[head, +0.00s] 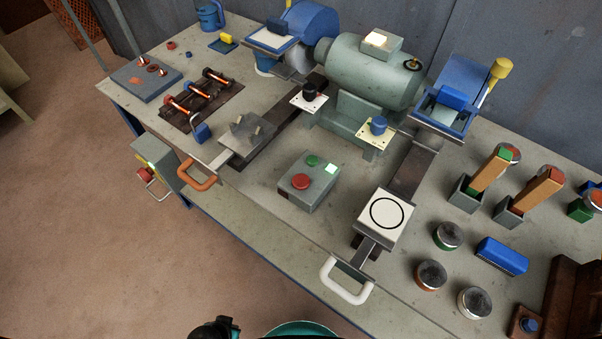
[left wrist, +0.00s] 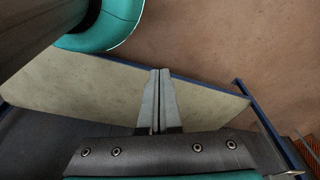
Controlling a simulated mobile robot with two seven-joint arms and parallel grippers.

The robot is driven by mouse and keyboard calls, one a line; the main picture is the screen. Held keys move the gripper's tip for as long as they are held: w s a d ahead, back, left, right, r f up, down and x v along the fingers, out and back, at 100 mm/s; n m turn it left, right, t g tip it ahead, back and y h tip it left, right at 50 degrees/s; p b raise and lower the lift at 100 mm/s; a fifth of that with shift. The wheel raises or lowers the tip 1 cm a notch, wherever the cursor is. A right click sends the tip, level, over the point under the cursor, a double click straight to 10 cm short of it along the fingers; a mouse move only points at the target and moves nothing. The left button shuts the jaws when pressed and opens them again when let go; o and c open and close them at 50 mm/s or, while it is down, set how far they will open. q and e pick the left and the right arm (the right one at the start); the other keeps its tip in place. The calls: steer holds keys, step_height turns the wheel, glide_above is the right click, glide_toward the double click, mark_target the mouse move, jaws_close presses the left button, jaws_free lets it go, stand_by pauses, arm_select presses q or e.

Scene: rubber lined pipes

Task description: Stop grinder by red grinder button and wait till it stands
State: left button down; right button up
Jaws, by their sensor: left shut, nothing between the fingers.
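The grinder (head: 372,75) stands at the back of the bench, a grey-green motor with a blue guard at each end. A grey control box (head: 310,190) in the middle of the bench has a red button (head: 301,181), a small green button (head: 313,160) and a pale green lit square (head: 331,169). A second box (head: 160,160) at the bench's left front edge has another red button (head: 146,174) and a green light. My left gripper (left wrist: 160,72) is shut and empty in the left wrist view. Whether the wheels turn cannot be told. My right gripper is not in view.
Two sliding plates with an orange handle (head: 198,175) and a white handle (head: 346,281) reach the bench's front edge. Round tins (head: 431,275), a blue block (head: 501,255) and upright holders (head: 466,194) stand at right. Floor in front is clear.

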arm_select(q)
steer(key=w+d+r+t+p, duration=0.1)
steer(key=w+d+r+p, duration=0.15)
steer(key=w+r, duration=0.6)
step_height(320, 180, up, 35)
steer(key=t+h+p, duration=0.2)
steer(key=h+p, duration=0.5)
glide_above(297, 184)
steer(key=shift+r, duration=0.1)
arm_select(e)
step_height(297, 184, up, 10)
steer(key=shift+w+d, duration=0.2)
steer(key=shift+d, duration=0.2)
arm_select(q)
steer(key=shift+b, duration=0.3)
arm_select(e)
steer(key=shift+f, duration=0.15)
arm_select(q)
step_height(297, 184, down, 8)
steer(key=b, duration=0.8)
steer(key=shift+r, duration=0.2)
steer(key=shift+f+b, duration=0.45)
steer(key=shift+f, duration=0.15)
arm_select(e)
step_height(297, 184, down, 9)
